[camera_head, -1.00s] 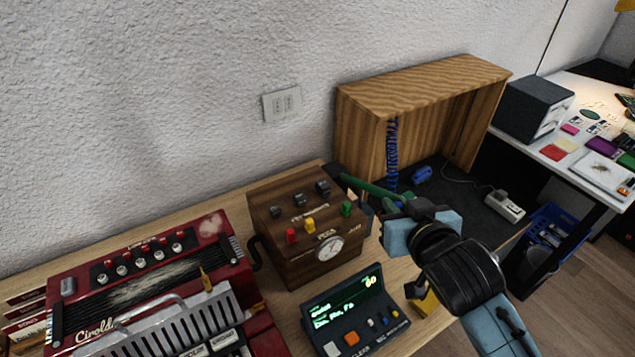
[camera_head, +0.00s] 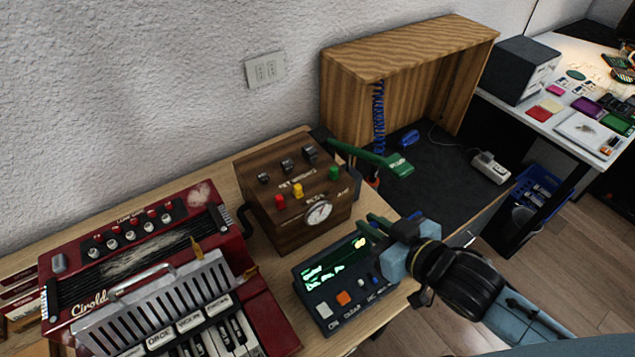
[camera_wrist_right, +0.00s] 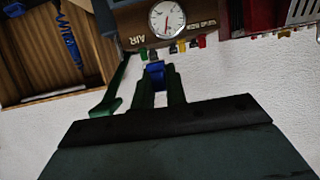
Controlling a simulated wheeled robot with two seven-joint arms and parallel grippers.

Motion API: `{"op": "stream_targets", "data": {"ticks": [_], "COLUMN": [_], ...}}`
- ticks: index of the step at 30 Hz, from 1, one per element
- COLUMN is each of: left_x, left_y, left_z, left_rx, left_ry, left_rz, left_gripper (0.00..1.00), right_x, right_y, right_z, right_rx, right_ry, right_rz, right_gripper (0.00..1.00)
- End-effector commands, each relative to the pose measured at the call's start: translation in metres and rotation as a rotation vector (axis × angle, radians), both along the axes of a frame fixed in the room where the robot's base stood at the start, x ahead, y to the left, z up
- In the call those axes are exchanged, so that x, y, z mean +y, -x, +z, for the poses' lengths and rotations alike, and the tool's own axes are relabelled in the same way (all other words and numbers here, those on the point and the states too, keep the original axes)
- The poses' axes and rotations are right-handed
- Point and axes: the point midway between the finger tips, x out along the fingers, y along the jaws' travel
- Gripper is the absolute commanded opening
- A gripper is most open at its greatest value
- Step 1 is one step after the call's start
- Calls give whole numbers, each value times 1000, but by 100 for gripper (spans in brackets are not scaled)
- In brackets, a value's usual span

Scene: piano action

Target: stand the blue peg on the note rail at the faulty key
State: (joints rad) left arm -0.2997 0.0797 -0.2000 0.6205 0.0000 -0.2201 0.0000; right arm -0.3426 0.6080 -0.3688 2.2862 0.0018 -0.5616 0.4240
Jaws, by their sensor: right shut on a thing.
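My right gripper (camera_head: 372,229) is shut on the blue peg. It hangs in the air by the upper right corner of the dark display console. In the right wrist view the blue peg (camera_wrist_right: 156,74) sits between the two dark green fingers. The red accordion (camera_head: 185,205) lies at the lower left, with a silver slotted grille (camera_head: 130,318) and white and black keys (camera_head: 232,335) partly cut off by the frame. I cannot tell which part is the note rail or which key is faulty. My left gripper is not in view.
A wooden box (camera_head: 268,226) with a gauge and red, yellow and green knobs stands behind the display console (camera_head: 322,307). A green-handled tool (camera_head: 385,162) juts out right of the box. An open wooden cabinet (camera_head: 350,98) stands at the back. Open floor lies to the right.

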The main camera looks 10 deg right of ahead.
Motion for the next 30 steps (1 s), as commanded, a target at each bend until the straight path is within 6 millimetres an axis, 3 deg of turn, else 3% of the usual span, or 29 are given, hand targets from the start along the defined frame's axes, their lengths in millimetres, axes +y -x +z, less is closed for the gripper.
{"op": "stream_targets", "data": {"ticks": [18,29,30], "left_x": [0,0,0], "left_y": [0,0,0], "left_z": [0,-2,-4], "left_rx": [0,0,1], "left_ry": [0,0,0], "left_rz": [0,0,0], "left_gripper": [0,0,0], "right_x": [55,71,71], "right_y": [-122,-159,-158], "right_z": [2,2,-8], "right_rx": [-3,-4,2], "right_ry": [0,0,2], "right_rz": [-1,-1,-1], "right_gripper": [0,0,0]}}
